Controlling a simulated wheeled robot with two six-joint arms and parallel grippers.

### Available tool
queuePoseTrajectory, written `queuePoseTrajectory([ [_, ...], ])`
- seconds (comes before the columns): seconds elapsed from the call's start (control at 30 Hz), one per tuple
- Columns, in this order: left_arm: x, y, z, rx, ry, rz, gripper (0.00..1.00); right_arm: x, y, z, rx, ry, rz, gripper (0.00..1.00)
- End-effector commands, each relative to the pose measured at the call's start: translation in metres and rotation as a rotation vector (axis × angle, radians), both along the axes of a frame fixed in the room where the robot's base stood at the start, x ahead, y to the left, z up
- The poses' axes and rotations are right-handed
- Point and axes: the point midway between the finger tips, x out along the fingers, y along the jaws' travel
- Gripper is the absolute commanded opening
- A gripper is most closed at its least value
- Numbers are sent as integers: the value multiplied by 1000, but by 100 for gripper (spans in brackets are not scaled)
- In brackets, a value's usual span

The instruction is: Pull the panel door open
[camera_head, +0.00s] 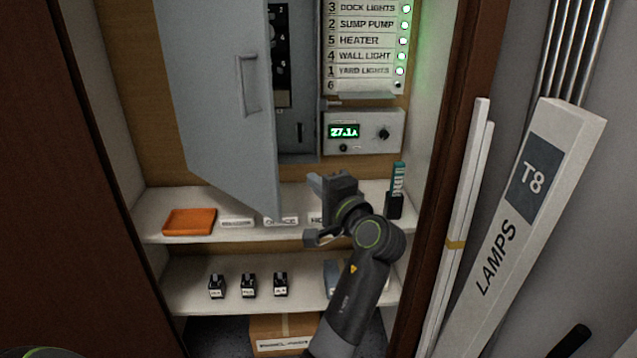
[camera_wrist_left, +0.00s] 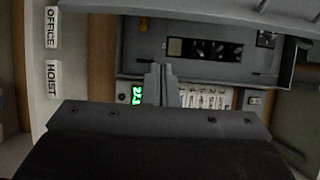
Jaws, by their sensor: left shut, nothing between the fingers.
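The grey panel door (camera_head: 215,90) stands partly open, swung out toward the viewer, with its bar handle (camera_head: 249,85) on the face turned to me. The open panel box (camera_head: 298,140) shows to the right of the door, with dark breakers inside. My left gripper (camera_head: 318,182) is shut and empty, in front of the shelf, just right of the door's lower corner and apart from the handle. In the left wrist view its closed fingers (camera_wrist_left: 160,84) point toward the open panel box (camera_wrist_left: 210,68). My right gripper is not in view.
A label board (camera_head: 365,45) and a meter box (camera_head: 362,132) reading 27.1A sit right of the panel. An orange tray (camera_head: 190,221) and label strips lie on the upper shelf (camera_head: 155,238). A lamps carton (camera_head: 535,190) leans at right.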

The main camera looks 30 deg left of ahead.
Motion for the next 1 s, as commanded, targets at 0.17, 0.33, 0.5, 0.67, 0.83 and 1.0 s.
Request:
queuePoseTrajectory([
  [0.17, 16, 26, 4, 6, -1, 2, 0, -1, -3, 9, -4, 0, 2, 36],
  [0.33, 32, 53, 3, 3, -1, 2, 0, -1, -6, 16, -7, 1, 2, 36],
  [0.5, 39, 74, 2, -3, -1, -1, 0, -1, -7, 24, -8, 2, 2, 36],
  [0.67, 18, 77, 2, -2, -2, -2, 0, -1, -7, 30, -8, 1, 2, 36],
  [0.83, 7, 79, 1, -2, -2, -3, 0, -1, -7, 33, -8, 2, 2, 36],
  [1.0, 5, 80, 0, -2, -2, -2, 0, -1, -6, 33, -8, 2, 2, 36],
])
